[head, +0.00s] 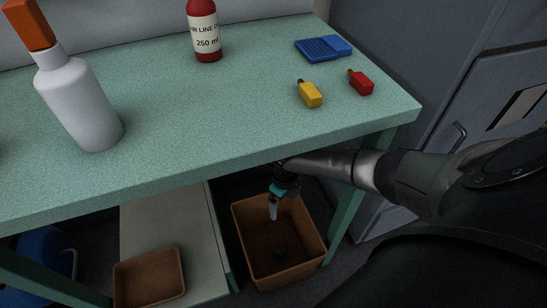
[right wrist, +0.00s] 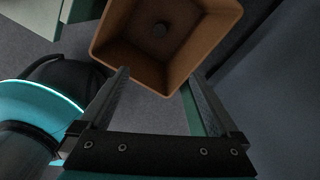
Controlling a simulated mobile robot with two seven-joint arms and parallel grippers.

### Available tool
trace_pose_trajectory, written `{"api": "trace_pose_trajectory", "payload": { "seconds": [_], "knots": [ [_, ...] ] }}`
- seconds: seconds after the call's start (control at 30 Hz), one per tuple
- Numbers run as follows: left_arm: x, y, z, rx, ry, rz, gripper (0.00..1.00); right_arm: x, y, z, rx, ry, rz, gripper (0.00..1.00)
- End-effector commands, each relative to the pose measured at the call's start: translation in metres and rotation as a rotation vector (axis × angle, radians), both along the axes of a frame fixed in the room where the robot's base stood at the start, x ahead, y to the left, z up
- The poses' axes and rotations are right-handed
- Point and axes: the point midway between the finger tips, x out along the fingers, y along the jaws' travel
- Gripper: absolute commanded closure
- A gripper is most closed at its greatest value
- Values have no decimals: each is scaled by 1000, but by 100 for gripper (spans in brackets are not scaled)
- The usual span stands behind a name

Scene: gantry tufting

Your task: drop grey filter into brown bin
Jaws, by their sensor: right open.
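The brown bin (head: 239,235) stands on the floor under the green table, and its open top shows in the right wrist view (right wrist: 113,52). My right gripper (head: 273,212) hangs over the bin below the table edge. In the right wrist view its fingers (right wrist: 158,80) are wide apart with nothing between them. My left gripper is not in view.
A shallow brown tray (head: 150,277) sits on the lower shelf. A table leg (head: 346,225) stands right of the bin.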

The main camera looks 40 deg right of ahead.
Motion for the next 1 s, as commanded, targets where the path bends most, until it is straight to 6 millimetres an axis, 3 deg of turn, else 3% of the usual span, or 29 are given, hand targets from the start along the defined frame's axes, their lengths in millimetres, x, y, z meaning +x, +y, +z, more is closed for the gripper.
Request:
{"api": "trace_pose_trajectory", "payload": {
  "seconds": [0.3,0.83,0.93,1.0],
  "knots": [
    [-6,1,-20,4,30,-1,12,2,-7,15,0,1,-3,3],
    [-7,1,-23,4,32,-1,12,2,-8,15,1,0,-3,3],
    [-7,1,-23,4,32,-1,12,3,2,14,31,-11,-7,3],
    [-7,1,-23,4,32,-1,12,4,23,12,96,-35,-19,3]
  ]
}}
